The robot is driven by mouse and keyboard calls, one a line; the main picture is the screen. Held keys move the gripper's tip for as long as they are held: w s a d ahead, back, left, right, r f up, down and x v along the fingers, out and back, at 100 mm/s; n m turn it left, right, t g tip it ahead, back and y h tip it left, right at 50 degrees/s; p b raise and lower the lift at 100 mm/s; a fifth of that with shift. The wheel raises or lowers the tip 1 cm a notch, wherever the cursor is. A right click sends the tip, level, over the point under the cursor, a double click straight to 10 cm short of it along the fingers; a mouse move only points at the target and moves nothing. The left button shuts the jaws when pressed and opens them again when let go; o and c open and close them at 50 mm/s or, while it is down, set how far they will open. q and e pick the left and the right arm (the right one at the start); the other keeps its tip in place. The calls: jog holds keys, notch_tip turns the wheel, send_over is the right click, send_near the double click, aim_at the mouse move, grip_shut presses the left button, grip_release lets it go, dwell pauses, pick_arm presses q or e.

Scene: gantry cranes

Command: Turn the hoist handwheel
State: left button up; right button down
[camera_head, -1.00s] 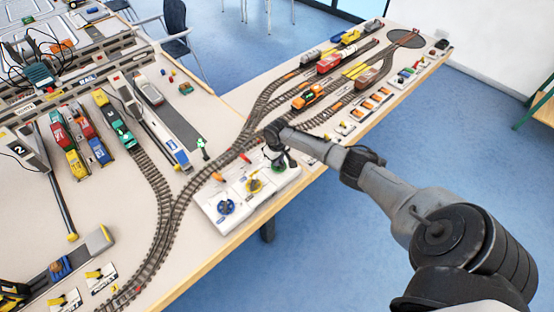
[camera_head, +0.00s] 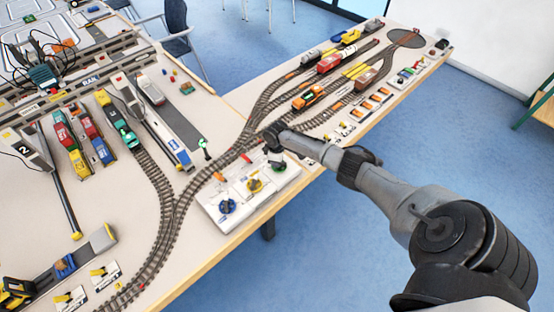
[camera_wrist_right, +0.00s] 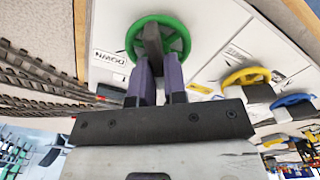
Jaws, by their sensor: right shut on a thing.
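A white panel (camera_head: 238,212) at the table's front edge carries a blue handwheel (camera_head: 227,207), a yellow handwheel (camera_head: 254,185) and a green handwheel (camera_wrist_right: 183,43). A label reading DOWN (camera_wrist_right: 110,58) is beside the green one. My right gripper (camera_head: 276,150) is over the green wheel's end of the panel and mostly hides that wheel in the head view. In the right wrist view its purple fingers (camera_wrist_right: 152,72) are shut on the dark grey bar across the green wheel. The yellow and blue wheels stand clear of it. My left gripper is out of view.
Model railway tracks (camera_head: 168,190) run just behind the panel. A small green signal (camera_head: 205,147) stands near them. Toy trucks (camera_head: 115,120) and a crane structure (camera_head: 60,195) fill the left side. Blue floor (camera_head: 350,250) lies beyond the table's front edge.

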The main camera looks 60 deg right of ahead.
jog(key=shift+a+n, duration=0.1)
jog(key=shift+n, duration=1.4)
jog(key=c, duration=1.2)
grip_release()
jog(key=shift+o, duration=0.2)
notch_tip(320, 180, up, 14)
jog(key=p, duration=0.2)
